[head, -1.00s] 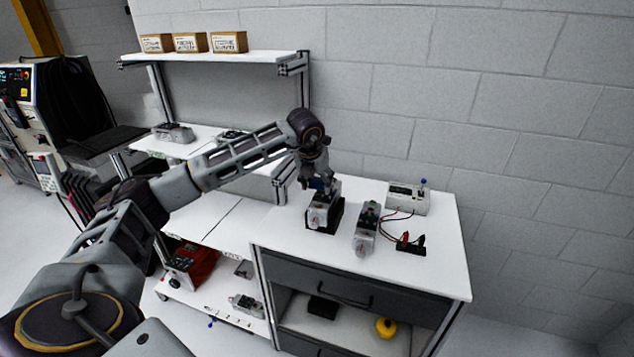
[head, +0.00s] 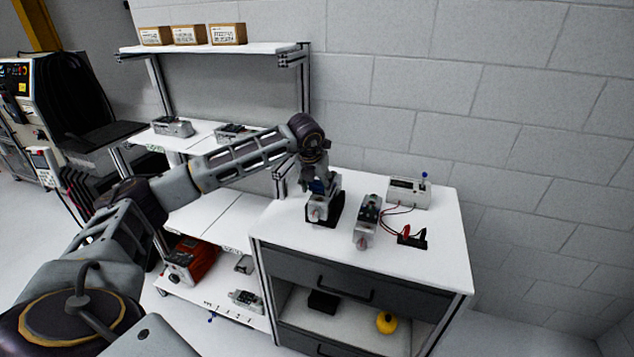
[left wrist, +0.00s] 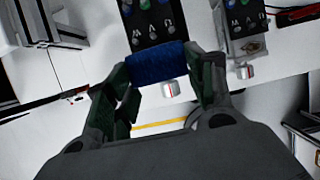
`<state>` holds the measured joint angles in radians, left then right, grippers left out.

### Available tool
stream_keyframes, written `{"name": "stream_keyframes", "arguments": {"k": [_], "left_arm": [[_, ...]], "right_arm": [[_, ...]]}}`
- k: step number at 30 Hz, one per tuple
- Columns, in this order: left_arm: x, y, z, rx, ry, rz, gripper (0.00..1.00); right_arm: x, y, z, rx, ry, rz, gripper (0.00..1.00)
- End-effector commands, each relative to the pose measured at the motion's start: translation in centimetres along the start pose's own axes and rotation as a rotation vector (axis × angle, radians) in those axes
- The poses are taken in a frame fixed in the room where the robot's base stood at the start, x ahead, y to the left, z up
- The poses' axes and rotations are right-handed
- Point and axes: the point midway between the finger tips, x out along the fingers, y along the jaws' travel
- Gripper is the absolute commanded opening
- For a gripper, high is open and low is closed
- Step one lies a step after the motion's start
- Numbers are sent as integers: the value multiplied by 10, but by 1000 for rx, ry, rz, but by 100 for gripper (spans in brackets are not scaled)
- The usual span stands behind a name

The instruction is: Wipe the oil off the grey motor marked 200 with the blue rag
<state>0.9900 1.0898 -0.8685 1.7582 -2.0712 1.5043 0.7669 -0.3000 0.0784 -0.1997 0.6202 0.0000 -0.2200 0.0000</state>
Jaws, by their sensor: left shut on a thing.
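My left gripper (head: 318,184) is shut on the blue rag (left wrist: 157,65), which is bunched between its dark green fingers. It points down at the top of a grey motor (head: 318,210) in a black holder (head: 337,212) on the white bench. In the left wrist view, this motor's black top with round connectors (left wrist: 153,22) is right by the rag; the rag seems to touch it, but contact is unclear. A second grey motor (head: 367,220) stands to the right, also in the left wrist view (left wrist: 240,25). No marking 200 or oil is readable. My right gripper is out of view.
A white meter box (head: 406,191) and a black block with red and black leads (head: 412,239) are on the bench's right side. A shelf rack (head: 213,53) with brown boxes stands behind my left arm. The bench's front right is clear.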

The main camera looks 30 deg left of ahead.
Motion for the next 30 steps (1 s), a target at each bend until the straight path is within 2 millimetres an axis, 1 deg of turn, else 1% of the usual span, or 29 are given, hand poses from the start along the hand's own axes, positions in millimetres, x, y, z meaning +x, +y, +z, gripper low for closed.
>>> {"name": "stream_keyframes", "arguments": {"k": [1, 7, 22, 30], "left_arm": [[4, 0, -2, 0, 0, 0, 36], [10, 0, -4, -1, 0, 1, 36], [11, 0, -4, -1, 0, 0, 36], [14, 3, -5, -5, 0, 2, 36]], "right_arm": [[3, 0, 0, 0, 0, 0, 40], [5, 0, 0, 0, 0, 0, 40], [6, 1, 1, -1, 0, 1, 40], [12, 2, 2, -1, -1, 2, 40]]}}
